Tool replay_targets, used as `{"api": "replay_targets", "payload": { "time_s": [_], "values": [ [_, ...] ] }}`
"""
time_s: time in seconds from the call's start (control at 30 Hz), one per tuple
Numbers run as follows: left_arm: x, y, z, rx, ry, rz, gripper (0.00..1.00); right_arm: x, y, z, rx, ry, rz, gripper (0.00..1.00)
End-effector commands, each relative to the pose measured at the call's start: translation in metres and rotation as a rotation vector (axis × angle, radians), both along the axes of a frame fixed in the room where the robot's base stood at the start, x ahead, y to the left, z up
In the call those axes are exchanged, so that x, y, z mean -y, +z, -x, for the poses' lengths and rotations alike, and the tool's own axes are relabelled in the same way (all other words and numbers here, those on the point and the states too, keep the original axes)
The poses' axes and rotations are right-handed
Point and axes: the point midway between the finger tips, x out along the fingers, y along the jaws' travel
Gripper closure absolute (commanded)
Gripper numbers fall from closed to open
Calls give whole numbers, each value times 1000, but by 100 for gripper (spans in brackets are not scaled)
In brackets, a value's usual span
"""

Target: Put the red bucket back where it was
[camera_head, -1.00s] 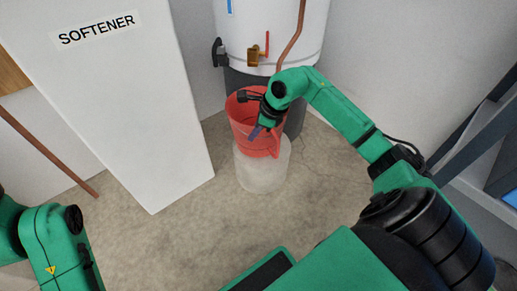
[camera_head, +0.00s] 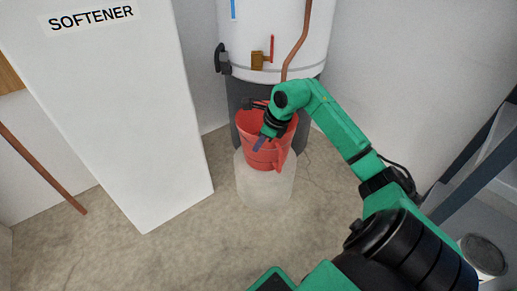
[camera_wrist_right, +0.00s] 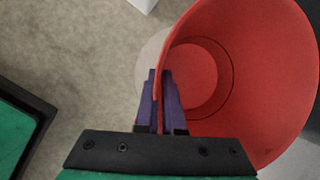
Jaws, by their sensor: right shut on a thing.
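The red bucket (camera_head: 262,154) is upright in the head view, in front of the white tank. A whitish, see-through round stand or container (camera_head: 265,188) shows below it; I cannot tell whether they touch. My right gripper (camera_head: 264,140) reaches down to the bucket's rim. In the right wrist view the two purple fingers (camera_wrist_right: 161,104) are shut on the wall of the bucket (camera_wrist_right: 262,90), one on each side of it. The bucket looks empty inside. My left gripper is not in view.
The white tank (camera_head: 290,35) with a brass valve (camera_head: 260,61) and a copper pipe stands right behind the bucket. The white softener cabinet (camera_head: 125,110) is to the left. A shelf (camera_head: 480,150) and a white pail (camera_head: 483,257) are at the right. The floor in front is bare.

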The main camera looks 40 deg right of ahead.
Motion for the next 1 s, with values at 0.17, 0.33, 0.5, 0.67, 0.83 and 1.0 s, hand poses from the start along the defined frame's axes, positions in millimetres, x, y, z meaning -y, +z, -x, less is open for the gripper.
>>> {"api": "replay_targets", "payload": {
  "time_s": [0.17, 0.33, 0.5, 0.67, 0.83, 1.0],
  "values": [
    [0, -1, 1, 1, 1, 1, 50, 0, -3, 0, 3, 0, 1, 100],
    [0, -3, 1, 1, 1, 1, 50, 0, -7, 0, 2, 0, 1, 100],
    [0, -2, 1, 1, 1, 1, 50, 0, -6, 0, 0, 1, 0, 65],
    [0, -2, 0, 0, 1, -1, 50, 0, -6, 0, 0, 1, 0, 65],
    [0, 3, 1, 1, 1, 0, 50, 1, 3, 2, 1, 0, 2, 65],
    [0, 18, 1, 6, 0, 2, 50, 4, 34, 14, 1, 1, 5, 65]
  ]
}}
